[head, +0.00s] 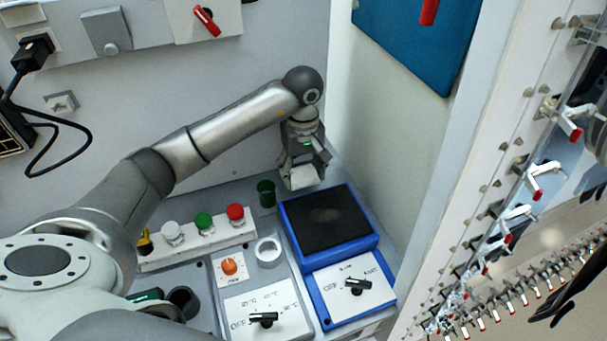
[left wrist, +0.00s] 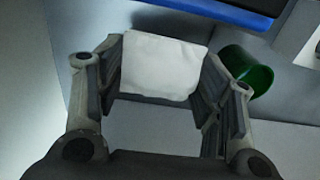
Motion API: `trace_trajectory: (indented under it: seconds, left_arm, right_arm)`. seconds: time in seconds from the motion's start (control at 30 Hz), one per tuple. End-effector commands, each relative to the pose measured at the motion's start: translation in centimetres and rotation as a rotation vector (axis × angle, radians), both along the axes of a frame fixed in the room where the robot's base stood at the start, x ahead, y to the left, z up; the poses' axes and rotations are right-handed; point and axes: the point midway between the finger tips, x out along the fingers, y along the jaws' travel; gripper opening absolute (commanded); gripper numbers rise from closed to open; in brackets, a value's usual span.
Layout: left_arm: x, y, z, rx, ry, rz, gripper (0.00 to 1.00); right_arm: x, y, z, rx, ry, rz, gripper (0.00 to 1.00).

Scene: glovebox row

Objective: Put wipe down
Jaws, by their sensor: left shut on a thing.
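The wipe (head: 303,180) is a white folded cloth. My left gripper (head: 302,172) is shut on it near the back of the bench, behind the blue device with the black top. In the left wrist view the wipe (left wrist: 162,66) lies between the two fingers of my left gripper (left wrist: 160,82), with a finger on each side. I cannot tell whether the wipe touches the surface under it. My right gripper does not show.
A green cup (head: 266,192) stands just left of the wipe; it also shows in the left wrist view (left wrist: 246,72). The blue device (head: 362,248) is in front. A white ring-shaped holder (head: 268,251) and button strip (head: 190,244) stand left. A wall (head: 370,130) rises close on the right.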

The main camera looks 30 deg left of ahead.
Motion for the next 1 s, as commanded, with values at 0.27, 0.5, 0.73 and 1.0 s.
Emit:
trace_trajectory:
  seconds: [0.27, 0.5, 0.73, 1.0]
  left_arm:
    - [1.1, 0.3, -1.8, -0.002, 0.003, 0.000, 0.39]
    - [1.1, 0.3, -4.3, -0.002, -0.001, -0.001, 0.39]
    - [1.2, 0.3, -4.5, -0.001, -0.003, -0.001, 0.39]
    - [1.2, 0.3, -4.7, -0.001, -0.004, -0.001, 0.76]
  right_arm:
    - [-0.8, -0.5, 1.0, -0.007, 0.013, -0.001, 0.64]
    - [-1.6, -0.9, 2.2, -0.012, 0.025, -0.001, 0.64]
    - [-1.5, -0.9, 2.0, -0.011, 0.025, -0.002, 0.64]
    - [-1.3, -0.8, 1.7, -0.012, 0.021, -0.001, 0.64]
